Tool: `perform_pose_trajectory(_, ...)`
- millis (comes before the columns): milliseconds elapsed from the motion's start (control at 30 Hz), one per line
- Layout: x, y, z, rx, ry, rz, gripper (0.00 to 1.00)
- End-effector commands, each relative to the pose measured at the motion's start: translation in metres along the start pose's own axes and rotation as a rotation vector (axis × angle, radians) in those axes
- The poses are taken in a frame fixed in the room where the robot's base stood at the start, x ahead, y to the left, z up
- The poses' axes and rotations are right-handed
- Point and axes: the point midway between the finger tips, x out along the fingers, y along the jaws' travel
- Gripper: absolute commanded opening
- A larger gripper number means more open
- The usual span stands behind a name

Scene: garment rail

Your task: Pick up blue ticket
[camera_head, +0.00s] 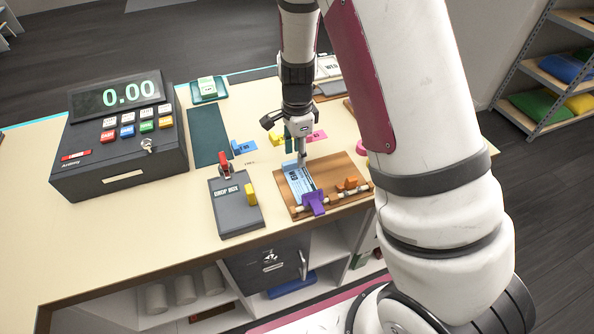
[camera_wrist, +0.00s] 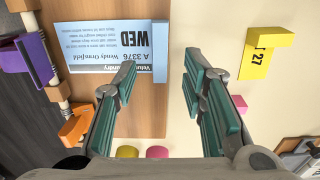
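A blue ticket (camera_head: 299,180) printed "WED" lies on the wooden board (camera_head: 333,172). In the wrist view the ticket (camera_wrist: 85,48) reads "A 3376", with a light blue raised block (camera_wrist: 197,55) at its right end. My gripper (camera_head: 302,158) is over the far end of this ticket, pointing down. In the wrist view my gripper (camera_wrist: 160,85) is open and empty, its green-padded fingers spread wide. Another blue ticket (camera_head: 243,147) lies on the counter further left.
A rod on the board's near edge carries purple (camera_head: 314,203) and orange (camera_head: 349,184) pieces. A grey drop box (camera_head: 236,207) stands left of the board. A yellow ticket (camera_wrist: 258,58) and a pink ticket (camera_head: 317,136) lie near my gripper. A cash register (camera_head: 120,140) stands far left.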

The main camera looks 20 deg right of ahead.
Motion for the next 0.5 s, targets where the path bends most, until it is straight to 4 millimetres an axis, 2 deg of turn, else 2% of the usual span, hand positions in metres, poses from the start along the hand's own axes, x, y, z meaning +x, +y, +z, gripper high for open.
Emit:
perform_pose_trajectory(100,0.015,0.001,0.0,0.002,0.0,0.002,0.38)
perform_pose_trajectory(200,0.022,0.001,0.0,0.0,0.0,0.0,0.38)
perform_pose_trajectory(433,0.024,0.0,0.0,-0.001,0.0,-0.002,0.38)
perform_pose_trajectory(467,0.024,0.0,0.0,-0.001,0.0,-0.002,0.36)
perform_pose_trajectory(500,0.024,0.0,0.0,-0.001,0.0,-0.002,0.27)
